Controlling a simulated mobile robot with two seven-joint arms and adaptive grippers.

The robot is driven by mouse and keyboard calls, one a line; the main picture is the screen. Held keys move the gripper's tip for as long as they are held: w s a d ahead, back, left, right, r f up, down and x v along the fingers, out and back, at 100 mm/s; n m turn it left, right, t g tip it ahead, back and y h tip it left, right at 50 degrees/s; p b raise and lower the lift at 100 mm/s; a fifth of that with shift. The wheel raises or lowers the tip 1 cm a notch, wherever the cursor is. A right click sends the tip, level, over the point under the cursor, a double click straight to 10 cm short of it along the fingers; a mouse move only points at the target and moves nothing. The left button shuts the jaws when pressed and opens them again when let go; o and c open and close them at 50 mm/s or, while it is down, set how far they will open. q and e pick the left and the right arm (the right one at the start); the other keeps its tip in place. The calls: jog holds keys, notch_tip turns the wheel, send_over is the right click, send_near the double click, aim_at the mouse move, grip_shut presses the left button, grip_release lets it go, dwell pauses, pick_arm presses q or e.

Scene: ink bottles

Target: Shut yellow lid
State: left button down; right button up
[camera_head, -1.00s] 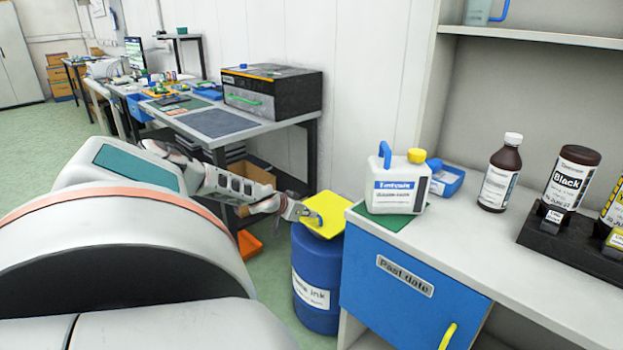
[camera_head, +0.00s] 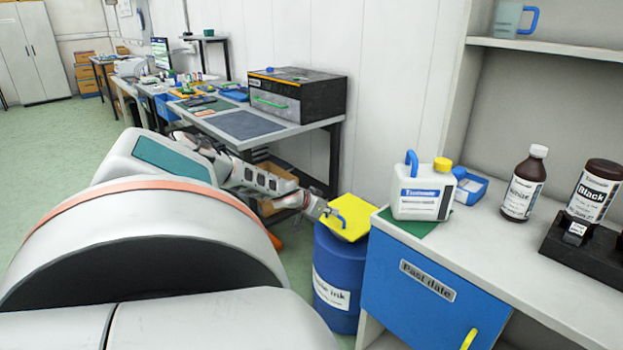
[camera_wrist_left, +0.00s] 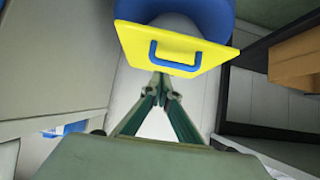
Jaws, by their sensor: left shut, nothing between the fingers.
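The yellow lid (camera_head: 353,211) is a flat square plate with a blue handle (camera_head: 337,219) on its face. It sits at the top of a blue drum (camera_head: 338,262) beside the blue cabinet; I cannot tell whether it lies flush on the rim. The lid (camera_wrist_left: 205,51) and its blue handle (camera_wrist_left: 176,56) also show at the top of the left wrist view, with the blue drum (camera_wrist_left: 212,13) behind. My left gripper (camera_head: 325,210) is shut and empty close to the lid's left edge. Its fingertips (camera_wrist_left: 161,78) appear just below the handle. My right gripper is out of view.
The blue cabinet (camera_head: 398,290) and its counter stand right of the drum. A workbench (camera_head: 250,130) stands behind my left arm.

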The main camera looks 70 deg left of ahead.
pick_arm(q)
jog(key=s+d+f+p, duration=0.2)
jog(key=s+f+p, duration=0.2)
jog(key=s+p, duration=0.3)
jog(key=shift+s+f, duration=0.2)
jog(key=shift+f, duration=0.15)
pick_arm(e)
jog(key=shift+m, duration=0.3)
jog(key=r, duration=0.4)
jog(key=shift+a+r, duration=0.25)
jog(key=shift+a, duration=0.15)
pick_arm(q)
jog(key=shift+d+f, duration=0.1)
jog(key=shift+d, duration=0.05)
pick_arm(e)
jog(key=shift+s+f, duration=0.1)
